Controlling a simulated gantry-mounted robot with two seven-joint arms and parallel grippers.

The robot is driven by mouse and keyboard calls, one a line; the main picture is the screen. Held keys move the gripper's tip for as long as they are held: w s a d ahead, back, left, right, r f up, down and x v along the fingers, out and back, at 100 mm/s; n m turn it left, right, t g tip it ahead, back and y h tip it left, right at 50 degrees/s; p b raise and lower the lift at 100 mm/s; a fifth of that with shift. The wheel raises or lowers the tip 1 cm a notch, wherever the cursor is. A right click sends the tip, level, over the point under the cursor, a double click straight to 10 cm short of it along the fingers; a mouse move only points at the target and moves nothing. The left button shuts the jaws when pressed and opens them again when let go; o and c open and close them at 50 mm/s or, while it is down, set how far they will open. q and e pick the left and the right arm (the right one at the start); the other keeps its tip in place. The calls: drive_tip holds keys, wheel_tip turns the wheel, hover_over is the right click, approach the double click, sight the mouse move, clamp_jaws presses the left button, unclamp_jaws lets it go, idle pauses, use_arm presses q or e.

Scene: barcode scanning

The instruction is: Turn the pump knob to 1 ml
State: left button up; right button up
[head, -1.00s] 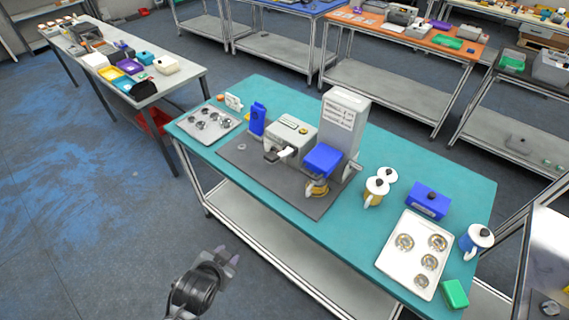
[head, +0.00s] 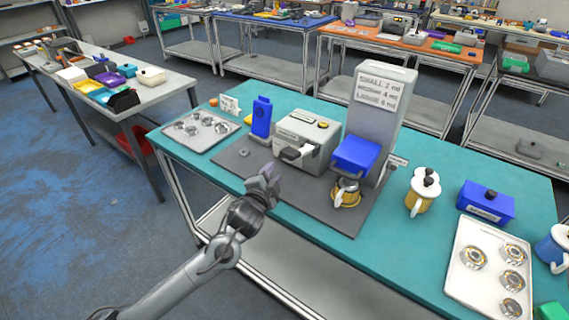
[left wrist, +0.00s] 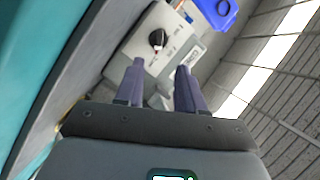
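In the left wrist view a round black knob (left wrist: 157,38) sits on a pale panel with small dark markings, just beyond my fingertips. I cannot read its setting. In the head view a light grey box (head: 318,133) stands on the dark mat, with a dark part and a white piece at its front; I cannot tell there whether that part is the knob. My left gripper (head: 268,178) is in front of the box and left of the blue-headed machine. In the left wrist view its two fingers (left wrist: 160,72) are apart with nothing between them. My right gripper is out of view.
A tall grey machine (head: 375,120) with a volume label and blue head stands right of the box, a yellow-based cup (head: 345,193) under it. A blue upright device (head: 261,117) stands left. White-lidded jugs (head: 420,190) and trays (head: 195,130) share the teal table.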

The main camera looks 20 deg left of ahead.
use_arm(q)
drive_tip(key=w, duration=0.2)
drive_tip(key=w+f+b, duration=0.1)
drive_tip(key=w, duration=0.5)
drive_tip(key=shift+a+f+b, duration=0.1)
drive_tip(key=shift+f+b, duration=0.25)
drive_tip(key=shift+b, duration=0.05)
drive_tip(key=shift+w+f, duration=0.15)
drive_tip(key=shift+w, duration=0.7)
drive_tip(key=shift+a, duration=0.1)
clamp_jaws()
